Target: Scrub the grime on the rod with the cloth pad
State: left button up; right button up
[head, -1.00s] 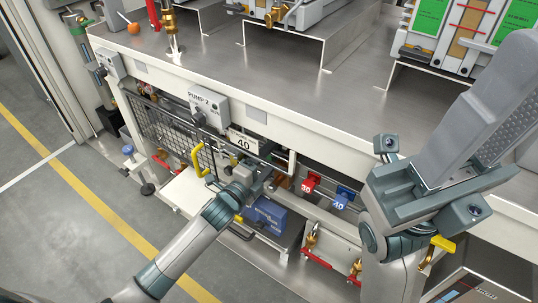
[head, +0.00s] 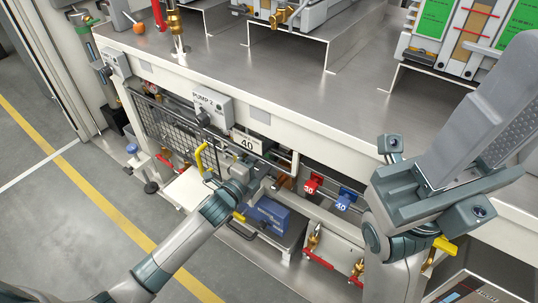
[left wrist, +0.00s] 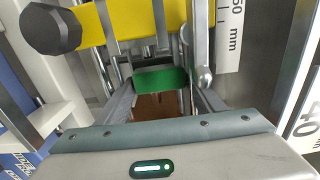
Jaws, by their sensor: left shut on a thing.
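My left gripper (head: 268,182) reaches in under the bench front, among the pipes. In the left wrist view its two grey fingers (left wrist: 163,92) are shut on a green block, seemingly the cloth pad (left wrist: 160,78). A brown surface (left wrist: 155,106) shows just below the pad. Metal rods stand close by; one upright rod (left wrist: 200,35) is right of the pad. I cannot tell which rod bears grime, nor whether the pad touches it. My right arm (head: 440,185) is raised at the right; its finger state cannot be made out.
The steel bench top (head: 300,95) overhangs. Grey floor is clear at left.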

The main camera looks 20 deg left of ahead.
pick_arm(q)
jog(key=shift+s+d+p, duration=0.2)
jog(key=shift+d+p, duration=0.15)
jog(key=shift+d, duration=0.6)
jog(key=shift+w+a, duration=0.2)
jog(key=shift+a, duration=0.3)
jog(key=shift+w+a, duration=0.2)
jog(key=shift+a, duration=0.3)
jog(key=shift+d, duration=0.1)
jog(key=shift+s+d+p, duration=0.45)
jog(key=shift+d+p, duration=0.1)
jog(key=shift+d, duration=0.3)
